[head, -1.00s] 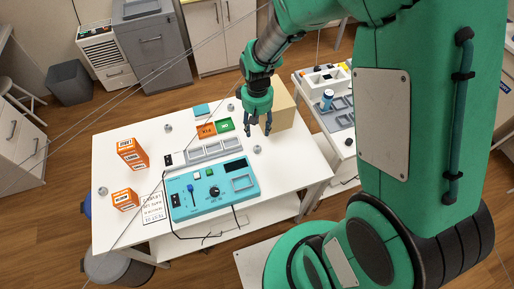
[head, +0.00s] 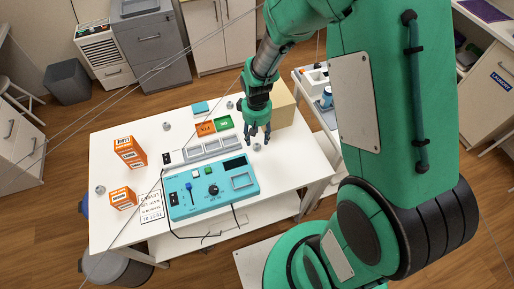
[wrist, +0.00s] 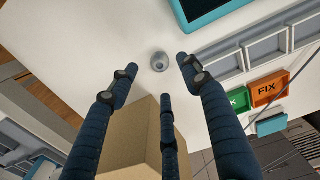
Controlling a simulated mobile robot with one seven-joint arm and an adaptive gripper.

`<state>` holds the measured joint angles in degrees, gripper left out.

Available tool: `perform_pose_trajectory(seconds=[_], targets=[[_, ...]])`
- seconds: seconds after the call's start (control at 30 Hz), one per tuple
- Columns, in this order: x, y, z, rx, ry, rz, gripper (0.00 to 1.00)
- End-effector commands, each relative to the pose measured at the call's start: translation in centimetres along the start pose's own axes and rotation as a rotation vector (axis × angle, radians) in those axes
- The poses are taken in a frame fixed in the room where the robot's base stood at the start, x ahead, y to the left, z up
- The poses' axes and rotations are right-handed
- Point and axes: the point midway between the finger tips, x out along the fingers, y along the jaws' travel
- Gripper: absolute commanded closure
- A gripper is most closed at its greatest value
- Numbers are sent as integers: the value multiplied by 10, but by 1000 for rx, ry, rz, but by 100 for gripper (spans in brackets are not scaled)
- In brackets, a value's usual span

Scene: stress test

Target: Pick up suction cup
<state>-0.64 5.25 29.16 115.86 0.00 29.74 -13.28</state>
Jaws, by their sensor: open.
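A small grey cup-shaped piece (head: 257,147), which looks like the suction cup, stands on the white table near its right front edge. In the wrist view the suction cup (wrist: 159,62) shows from above, round with a darker centre. My gripper (head: 259,139) is just above it, open and empty. In the wrist view my gripper's dark fingers (wrist: 157,74) are spread, with the cup between the tips of the two outer ones and ahead of the third. I cannot tell the exact height gap.
Similar small grey pieces stand elsewhere on the table (head: 135,230). A cardboard box (head: 281,104) is close behind my gripper. A teal test panel (head: 212,188), a grey tray (head: 210,148), green (head: 223,122) and orange (head: 205,128) bins are to the left. Orange boxes (head: 130,152) stand farther left.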

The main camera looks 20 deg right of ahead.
Motion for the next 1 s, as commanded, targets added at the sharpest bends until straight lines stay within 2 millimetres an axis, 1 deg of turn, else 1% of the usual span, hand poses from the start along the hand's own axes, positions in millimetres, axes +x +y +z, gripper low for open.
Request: perform_pose_trajectory(seconds=[0.03, 0.1, 0.47, 0.57, 0.67, 0.9, 1.0], targets=[[5, 0, 0, 0, -1, 0, 52], [8, 0, 0, 0, 0, 0, 52], [9, 0, 0, 0, 0, 0, 52], [12, 0, 0, 0, 0, 0, 52], [20, 0, 0, 0, -1, 0, 52], [49, 1, 0, 0, -1, 0, 52], [58, 1, 0, 0, -2, -1, 52]])
